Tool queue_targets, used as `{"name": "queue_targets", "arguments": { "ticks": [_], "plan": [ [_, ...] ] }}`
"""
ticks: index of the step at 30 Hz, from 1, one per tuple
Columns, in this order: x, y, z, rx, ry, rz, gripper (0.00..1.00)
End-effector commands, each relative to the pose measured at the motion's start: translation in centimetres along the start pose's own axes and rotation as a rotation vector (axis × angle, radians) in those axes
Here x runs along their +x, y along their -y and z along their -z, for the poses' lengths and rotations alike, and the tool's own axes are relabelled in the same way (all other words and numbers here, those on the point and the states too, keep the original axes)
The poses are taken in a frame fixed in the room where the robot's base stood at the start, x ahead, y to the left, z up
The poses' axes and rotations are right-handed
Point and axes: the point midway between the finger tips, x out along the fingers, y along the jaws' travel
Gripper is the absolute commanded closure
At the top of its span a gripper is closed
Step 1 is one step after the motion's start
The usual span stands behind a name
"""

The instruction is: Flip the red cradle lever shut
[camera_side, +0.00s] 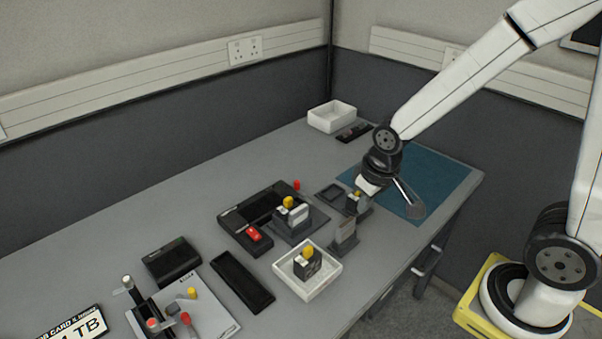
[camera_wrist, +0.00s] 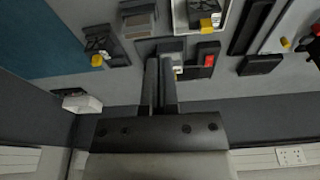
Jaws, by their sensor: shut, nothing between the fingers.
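A black cradle (camera_side: 235,222) lies mid-bench in the side view. A red lever (camera_side: 253,234) sits low at its near left end; it also shows in the wrist view (camera_wrist: 209,60), right of the fingers. A small red knob (camera_side: 297,185) stands at the cradle's far right corner. I cannot tell which red part is the cradle lever, nor how far it is turned. A grey block with a yellow knob (camera_side: 289,202) stands at the cradle's right. My gripper (camera_wrist: 160,62) is shut and empty, with its fingers covering part of the cradle in the wrist view; its tips are unclear from the side.
A yellow-knobbed block (camera_side: 357,204) and a grey block (camera_side: 344,232) stand right of the cradle. A white tray (camera_side: 333,283) holding another yellow-knobbed block is in front. A black channel (camera_side: 242,282) lies at left. The blue mat (camera_side: 440,175) looks mostly clear.

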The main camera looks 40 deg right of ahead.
Motion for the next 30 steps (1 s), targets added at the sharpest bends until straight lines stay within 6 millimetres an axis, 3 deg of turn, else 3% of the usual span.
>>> {"name": "queue_targets", "arguments": {
  "ticks": [12,30],
  "plan": [
    [1.6,1.3,7.5,0.066,0.061,-0.087,1.00],
    [5.0,3.6,17.2,0.207,0.068,-0.295,1.00]
  ]
}}
